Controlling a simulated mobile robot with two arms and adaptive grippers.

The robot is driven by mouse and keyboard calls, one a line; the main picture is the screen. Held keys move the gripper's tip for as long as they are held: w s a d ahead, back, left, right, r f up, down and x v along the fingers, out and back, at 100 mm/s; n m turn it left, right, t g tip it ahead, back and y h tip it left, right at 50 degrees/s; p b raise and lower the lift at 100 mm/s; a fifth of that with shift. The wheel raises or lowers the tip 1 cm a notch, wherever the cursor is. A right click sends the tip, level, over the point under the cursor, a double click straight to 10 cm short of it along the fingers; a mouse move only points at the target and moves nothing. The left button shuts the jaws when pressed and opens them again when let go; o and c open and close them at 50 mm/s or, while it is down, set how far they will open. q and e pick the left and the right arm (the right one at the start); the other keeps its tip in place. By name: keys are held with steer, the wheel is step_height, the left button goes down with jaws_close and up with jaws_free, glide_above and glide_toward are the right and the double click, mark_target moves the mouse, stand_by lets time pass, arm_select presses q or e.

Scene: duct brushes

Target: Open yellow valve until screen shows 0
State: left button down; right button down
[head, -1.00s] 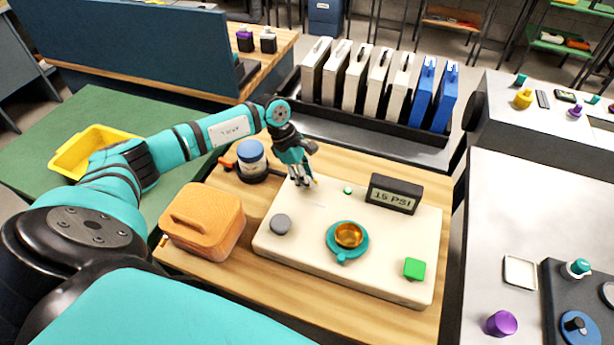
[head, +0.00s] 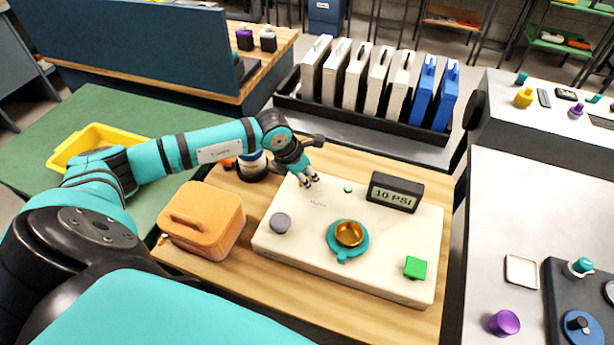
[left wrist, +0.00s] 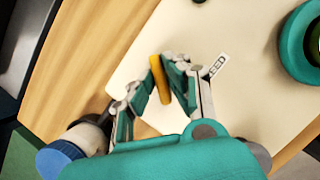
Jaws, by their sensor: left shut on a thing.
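The yellow valve handle (left wrist: 160,80) shows as a short yellow bar between the fingers in the left wrist view. My left gripper (left wrist: 165,70) is shut on it; in the head view the gripper (head: 307,181) is at the back left corner of the cream panel (head: 300,258) and hides most or all of the handle. The screen (head: 395,192) at the back right of the panel reads 10 PSI. My right gripper is not in view.
The panel also has a grey knob (head: 281,223), a gold and teal dial (head: 349,235) and a green button (head: 415,267). An orange case (head: 203,222) stands left of the panel, and a blue and white jar (head: 251,163) is behind the left forearm.

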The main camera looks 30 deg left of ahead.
arm_select(q)
steer(key=n+y+b, duration=0.1)
steer(key=n, duration=0.2)
steer(key=shift+d+b, duration=0.1)
steer(key=shift+b, duration=0.3)
steer(key=shift+n+y+b, duration=0.7)
steer(key=shift+n+b, duration=0.15)
steer(key=shift+n, duration=0.85)
steer(key=shift+r, duration=0.1)
steer(key=c, duration=1.3)
jaws_free()
steer(key=shift+c, duration=0.2)
steer(key=shift+r, duration=0.15)
steer(key=v, duration=1.1)
steer(key=shift+s+r, duration=0.2)
steer(key=shift+s, duration=0.1)
